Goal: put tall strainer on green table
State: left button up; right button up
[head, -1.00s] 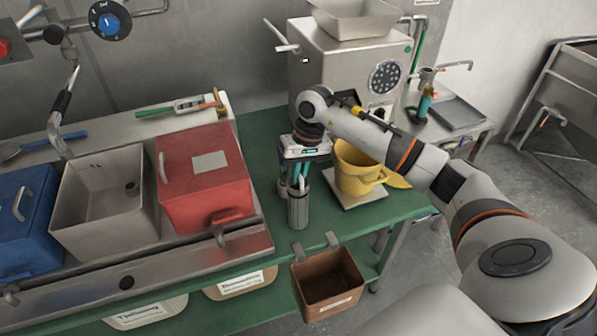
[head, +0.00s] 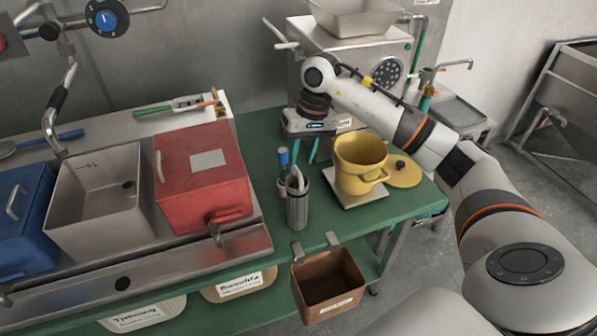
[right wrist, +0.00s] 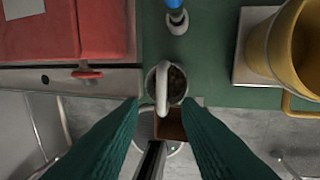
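The tall strainer, a narrow ribbed grey metal cylinder with a pale curved handle, (head: 298,210) stands upright at the front of the green table (head: 375,213). In the right wrist view, I look into its round mouth (right wrist: 177,82), with the handle arching over it. My right gripper (head: 305,156) is above and behind the strainer in the head view. Its teal fingers are apart with nothing between them; they also show in the right wrist view (right wrist: 163,104). My left gripper is out of view.
A blue-topped slim item (head: 283,160) stands just behind the strainer. A yellow pot (head: 358,172) on a pale plate is to the right, its lid (head: 404,172) beside it. A red bin (head: 205,185) is left. A brown bin (head: 328,290) hangs at the front edge.

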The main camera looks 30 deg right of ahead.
notch_tip(320, 180, up, 6)
jog(key=d+b, duration=0.1)
jog(key=shift+s+d+r, duration=0.15)
dwell(0.5)
